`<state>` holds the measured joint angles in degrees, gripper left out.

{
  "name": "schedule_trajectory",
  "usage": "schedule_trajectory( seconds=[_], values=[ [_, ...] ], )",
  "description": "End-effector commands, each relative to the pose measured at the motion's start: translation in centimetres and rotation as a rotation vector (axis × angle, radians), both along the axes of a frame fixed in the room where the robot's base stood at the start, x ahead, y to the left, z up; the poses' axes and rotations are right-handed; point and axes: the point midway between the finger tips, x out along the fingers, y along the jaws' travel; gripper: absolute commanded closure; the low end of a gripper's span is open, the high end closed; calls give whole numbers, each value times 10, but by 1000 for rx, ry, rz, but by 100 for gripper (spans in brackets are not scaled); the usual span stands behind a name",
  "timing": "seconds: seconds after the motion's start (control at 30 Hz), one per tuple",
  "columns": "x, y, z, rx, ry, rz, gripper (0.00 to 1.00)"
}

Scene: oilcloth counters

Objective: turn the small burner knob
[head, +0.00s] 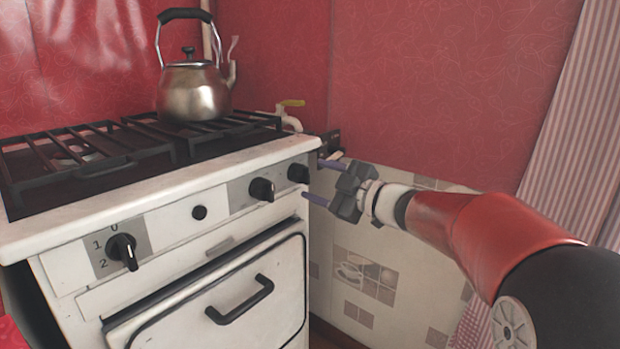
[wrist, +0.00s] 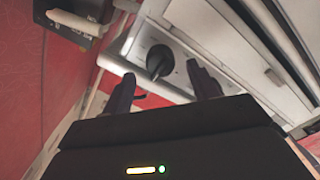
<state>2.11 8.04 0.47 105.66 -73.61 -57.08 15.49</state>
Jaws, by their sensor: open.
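The white stove front carries a row of black knobs. The rightmost knob (head: 298,173) is closest to my gripper (head: 315,178); another knob (head: 262,190) sits left of it. No readable label shows which one is the small burner knob. My gripper is open and points at the right end of the panel, its two fingers apart, with no contact visible. In the wrist view, a black knob (wrist: 159,60) on a grey plate shows just beyond the gap between the fingertips (wrist: 163,86). A dark shape beside the left finger is unclear.
A larger knob (head: 122,251) marked 0, 1, 2 is at the left. The oven door handle (head: 240,301) juts out below. A kettle (head: 193,90) stands on the black grates. A striped curtain (head: 575,120) hangs at right.

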Motion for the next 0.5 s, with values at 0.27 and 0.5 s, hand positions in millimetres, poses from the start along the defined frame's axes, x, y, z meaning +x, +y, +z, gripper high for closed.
schedule_trajectory(
  seconds=[0.27,0.5],
  values=[
    [-23,-29,0,-1,0,-1,40],
    [-26,-32,0,0,0,1,40]
  ],
)
